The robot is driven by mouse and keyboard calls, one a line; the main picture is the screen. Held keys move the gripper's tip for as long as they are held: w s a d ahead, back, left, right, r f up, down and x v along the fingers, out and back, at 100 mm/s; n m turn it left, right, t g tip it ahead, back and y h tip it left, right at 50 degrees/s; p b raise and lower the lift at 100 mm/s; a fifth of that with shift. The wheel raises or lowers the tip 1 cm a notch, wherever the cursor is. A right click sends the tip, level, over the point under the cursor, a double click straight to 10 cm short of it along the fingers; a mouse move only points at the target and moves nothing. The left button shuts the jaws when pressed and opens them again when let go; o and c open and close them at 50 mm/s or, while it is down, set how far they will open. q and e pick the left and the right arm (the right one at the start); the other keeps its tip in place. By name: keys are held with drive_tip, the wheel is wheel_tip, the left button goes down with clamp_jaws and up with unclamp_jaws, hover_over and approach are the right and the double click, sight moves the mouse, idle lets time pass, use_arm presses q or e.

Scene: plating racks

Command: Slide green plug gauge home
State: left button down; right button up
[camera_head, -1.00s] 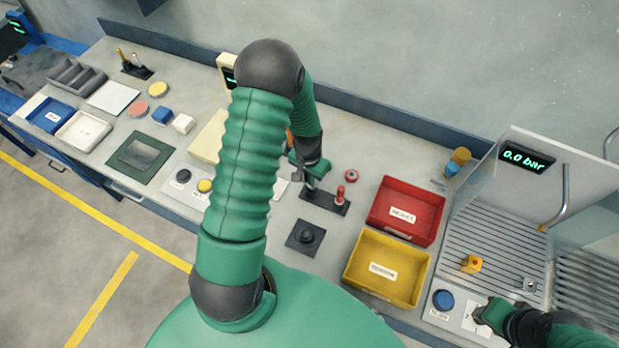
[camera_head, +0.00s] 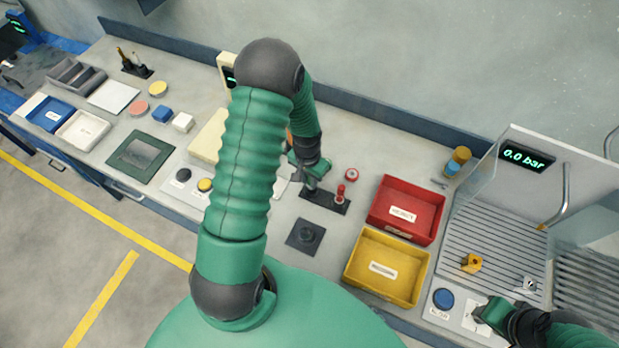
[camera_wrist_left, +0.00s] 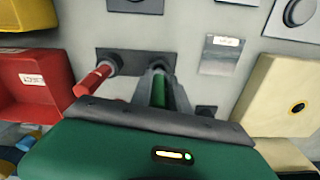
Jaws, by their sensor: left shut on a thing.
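My left gripper (camera_head: 311,182) is shut on the green plug gauge above the left end of a dark stand (camera_head: 325,202). In the left wrist view the green gauge (camera_wrist_left: 159,92) shows as a strip between the two fingers. Its lower end is hidden, so I cannot tell how deep it sits. A red plug gauge (camera_head: 341,191) stands at the other end of the stand; it also shows in the left wrist view (camera_wrist_left: 92,80). My right gripper (camera_head: 489,315) is low at the right, over a light panel; its fingers are too small to read.
A red bin (camera_head: 416,232) and a yellow bin (camera_head: 360,284) stand right of the stand. A dark square fixture (camera_head: 305,237) lies in front. A ribbed tray (camera_head: 489,235) with a display is far right.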

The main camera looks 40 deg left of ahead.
sight(309, 185)
use_arm(q)
drive_tip(key=shift+f+b, duration=1.05)
drive_tip(key=shift+f, duration=0.55)
drive_tip(key=c, duration=1.2)
unclamp_jaws()
drive_tip(key=shift+o, duration=0.2)
wheel_tip(309, 185, up, 17)
drive_tip(key=b, duration=0.2)
drive_tip(key=shift+s, duration=0.35)
drive_tip(key=shift+f, duration=0.1)
